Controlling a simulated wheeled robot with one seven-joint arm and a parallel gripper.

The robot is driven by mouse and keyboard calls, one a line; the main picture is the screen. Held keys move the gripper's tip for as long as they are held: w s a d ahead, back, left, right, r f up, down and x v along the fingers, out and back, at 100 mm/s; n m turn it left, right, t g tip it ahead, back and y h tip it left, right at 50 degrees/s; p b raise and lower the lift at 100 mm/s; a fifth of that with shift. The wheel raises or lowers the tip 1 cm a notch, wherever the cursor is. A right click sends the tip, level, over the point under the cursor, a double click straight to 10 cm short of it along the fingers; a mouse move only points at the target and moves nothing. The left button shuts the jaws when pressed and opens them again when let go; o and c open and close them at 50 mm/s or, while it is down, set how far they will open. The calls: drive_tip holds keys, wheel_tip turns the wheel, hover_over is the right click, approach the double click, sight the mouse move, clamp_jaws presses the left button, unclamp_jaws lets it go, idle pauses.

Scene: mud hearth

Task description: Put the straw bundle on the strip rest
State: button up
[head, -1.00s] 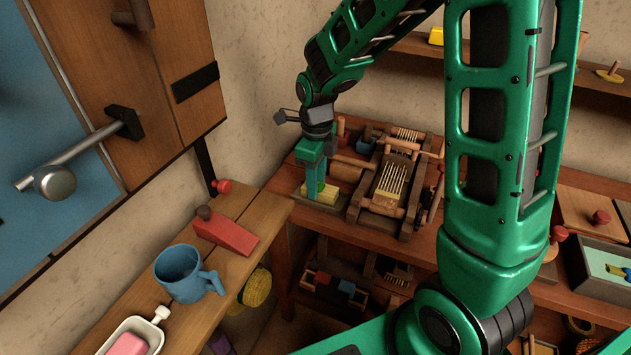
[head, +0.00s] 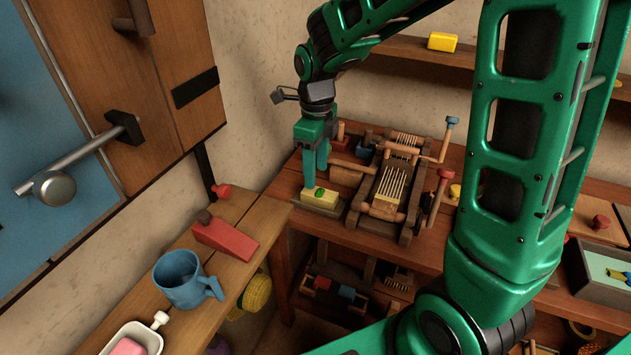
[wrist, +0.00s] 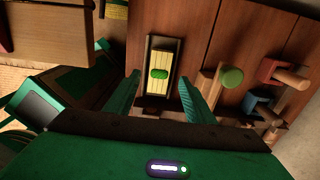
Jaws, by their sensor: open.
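The straw bundle (head: 320,197) is a pale yellow block with a green band around its middle. It lies flat in a shallow dark tray (head: 334,212), apparently the strip rest, at the left end of the far bench. In the wrist view the bundle (wrist: 163,58) lies lengthwise within the tray's rim (wrist: 176,82). My gripper (head: 314,182) is open just above the bundle. In the wrist view its fingers (wrist: 160,88) are spread to either side, with clear gaps, and hold nothing. The tray's near end is partly hidden in the wrist view.
A wooden frame with rods and a crank (head: 390,185) stands close to the tray's right. A blue mug (head: 183,279), a red wedge (head: 226,238) and a white dish (head: 150,335) are on the left bench. The wooden cabinet (head: 165,75) stands at left.

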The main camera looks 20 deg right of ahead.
sight(317, 190)
wheel_tip(317, 190, up, 6)
drive_tip(key=shift+f, duration=0.1)
drive_tip(key=shift+d, duration=0.1)
drive_tip(key=s+d+r+n, duration=0.2)
drive_tip(key=s+d+n, duration=0.8)
drive_tip(key=s+d, duration=0.2)
drive_tip(key=s+d+f+n, duration=0.1)
drive_tip(key=s+d+n, duration=0.1)
drive_tip(key=s+n, duration=0.3)
drive_tip(key=s+d+f+n, duration=0.1)
drive_tip(key=s+d+n, duration=0.2)
drive_tip(key=s, duration=0.6)
drive_tip(key=n, duration=0.2)
drive_tip(key=shift+s+d+f+n, duration=0.2)
drive_tip(key=shift+f+n, duration=0.1)
drive_tip(key=shift+w+f, duration=0.25)
drive_tip(key=shift+w, duration=0.4)
